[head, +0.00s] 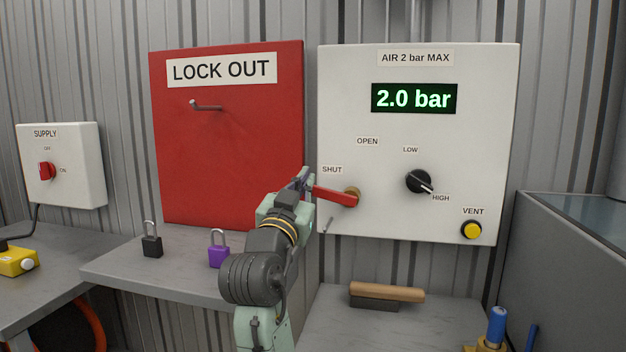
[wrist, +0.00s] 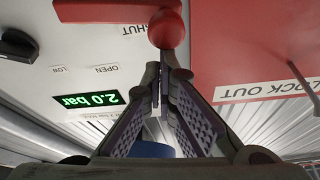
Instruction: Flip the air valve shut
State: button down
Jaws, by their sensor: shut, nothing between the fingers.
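The air valve's red lever (head: 334,197) is on the white air panel (head: 470,150). It reaches left from a brass pivot (head: 352,198), nearly level and tilted slightly up, with its free end just below the SHUT label (head: 332,170). The OPEN label (head: 367,141) is above the pivot. My gripper (head: 306,178) is shut and empty at the lever's free end. In the wrist view, my closed fingertips (wrist: 162,68) are close to the lever's round red knob (wrist: 167,30); I cannot tell whether they touch. My gripper hides the knob in the head view.
The display (head: 415,98) reads 2.0 bar. A black selector (head: 418,181) points to HIGH, above a yellow VENT button (head: 472,230). A red lockout board (head: 225,140) with a peg is left. Black (head: 151,244) and purple (head: 219,254) padlocks stand on the shelf below.

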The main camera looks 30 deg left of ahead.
jog(key=shift+a+f+n+b, duration=0.35)
jog(key=shift+f+n, duration=0.35)
jog(key=shift+f, duration=0.15)
jog(key=shift+s+f, duration=0.1)
